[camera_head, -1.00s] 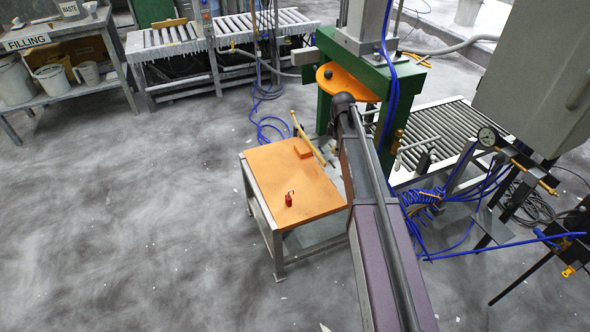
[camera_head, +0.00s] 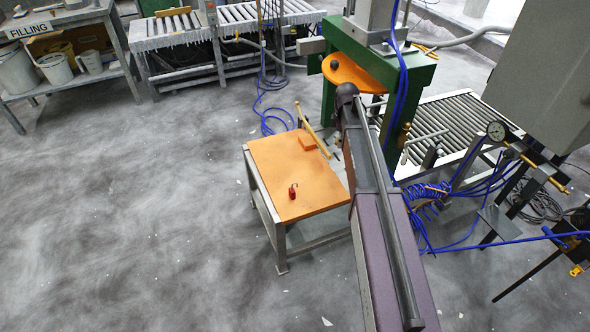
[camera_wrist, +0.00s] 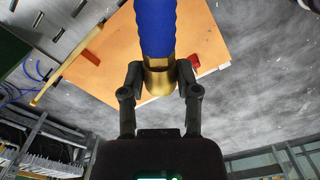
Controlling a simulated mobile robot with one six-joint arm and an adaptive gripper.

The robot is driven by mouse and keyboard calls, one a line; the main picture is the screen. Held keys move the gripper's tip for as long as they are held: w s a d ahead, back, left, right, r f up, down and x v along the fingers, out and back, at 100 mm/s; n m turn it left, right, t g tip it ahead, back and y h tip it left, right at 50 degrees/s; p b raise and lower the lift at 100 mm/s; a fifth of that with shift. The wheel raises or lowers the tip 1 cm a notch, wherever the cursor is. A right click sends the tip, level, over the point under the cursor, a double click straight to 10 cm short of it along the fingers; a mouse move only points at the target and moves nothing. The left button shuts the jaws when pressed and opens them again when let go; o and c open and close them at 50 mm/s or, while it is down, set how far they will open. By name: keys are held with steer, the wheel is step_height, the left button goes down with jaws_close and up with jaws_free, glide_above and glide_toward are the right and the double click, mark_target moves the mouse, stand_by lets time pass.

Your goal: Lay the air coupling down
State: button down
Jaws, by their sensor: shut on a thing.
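The air coupling (camera_wrist: 160,82) is a brass fitting on the end of a thick blue sleeve or hose (camera_wrist: 156,28) in the wrist view. My gripper (camera_wrist: 160,72) is shut on the brass part, one finger on each side. The orange-topped table (camera_wrist: 108,62) lies beyond and below the coupling, with a gap that I cannot judge. The same table (camera_head: 285,172) stands left of my arm in the head view. There my gripper and the coupling are hidden behind my arm.
A red padlock (camera_head: 293,191) stands near the table's front. An orange block (camera_head: 307,143) and a yellow bar (camera_head: 313,131) are at its back. The green press frame (camera_head: 328,105) stands behind, with a roller conveyor (camera_head: 455,122) to the right. The table's middle is clear.

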steer(key=s+a+f+n+b, duration=0.2)
steer(key=s+f+n+b, duration=0.1)
steer(key=s+f+b, duration=0.3)
steer(key=s+a+f+n+b, duration=0.3)
steer(key=s+f+b, duration=0.4)
steer(key=f+b, duration=0.4)
steer(key=shift+s+a+f+n, duration=0.15)
steer(key=shift+s+f+n, duration=0.1)
steer(key=shift+f+n, duration=0.15)
steer(key=shift+w, duration=0.15)
steer(key=b, duration=0.2)
glide_above(315, 184)
steer(key=shift+w+f, duration=0.15)
steer(key=shift+f, duration=0.6)
steer(key=shift+f+b, duration=1.6)
steer(key=shift+f, duration=0.2)
steer(key=shift+f+b, duration=0.5)
steer(key=shift+b, duration=0.15)
